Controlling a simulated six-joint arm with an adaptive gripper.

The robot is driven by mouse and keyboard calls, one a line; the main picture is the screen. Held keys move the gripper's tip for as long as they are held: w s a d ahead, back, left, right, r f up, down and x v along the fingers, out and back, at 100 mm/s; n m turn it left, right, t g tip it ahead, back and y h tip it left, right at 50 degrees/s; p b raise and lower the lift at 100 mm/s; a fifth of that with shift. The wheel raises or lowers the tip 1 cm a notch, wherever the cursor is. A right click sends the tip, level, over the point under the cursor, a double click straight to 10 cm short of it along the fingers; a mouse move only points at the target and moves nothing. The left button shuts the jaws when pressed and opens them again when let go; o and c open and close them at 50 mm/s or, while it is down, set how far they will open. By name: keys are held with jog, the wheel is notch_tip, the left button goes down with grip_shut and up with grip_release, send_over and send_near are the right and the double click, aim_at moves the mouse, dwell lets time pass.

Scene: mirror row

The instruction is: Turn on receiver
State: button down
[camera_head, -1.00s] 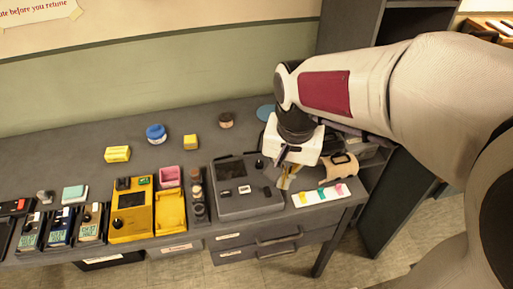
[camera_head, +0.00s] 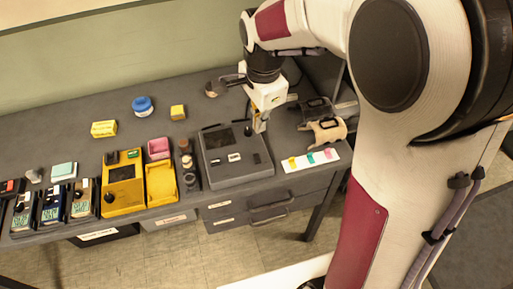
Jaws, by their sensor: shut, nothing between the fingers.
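A dark grey box (camera_head: 222,172) with a screen, a black knob (camera_head: 247,131) and small switches on its top stands at the right part of the desk; it looks like the receiver. Its switches include two white-labelled ones (camera_head: 234,157) and a dark one (camera_head: 257,158). My gripper (camera_head: 260,128) is shut and empty, pointing down at the box's back right corner, just right of the knob. I cannot tell whether it touches the box. A yellow unit (camera_head: 123,190) with a screen and knob stands further left.
An open yellow case (camera_head: 161,184) and a column of dark round items (camera_head: 187,166) stand left of the grey box. A white strip with coloured tabs (camera_head: 311,160) and a beige holder (camera_head: 327,131) lie to its right. Several handheld devices stand at the far left.

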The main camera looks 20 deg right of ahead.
aim_at(256, 154)
jog(key=shift+w+r+m, duration=0.1)
jog(key=shift+w+m, duration=0.1)
jog(key=shift+m, duration=1.1)
jog(key=shift+w+f, duration=0.3)
jog(key=shift+f, duration=2)
jog(key=shift+w+f, duration=0.35)
jog(key=shift+f, duration=2)
jog(key=shift+w+f, duration=0.3)
jog(key=shift+f, duration=2)
jog(key=shift+w+f, duration=0.1)
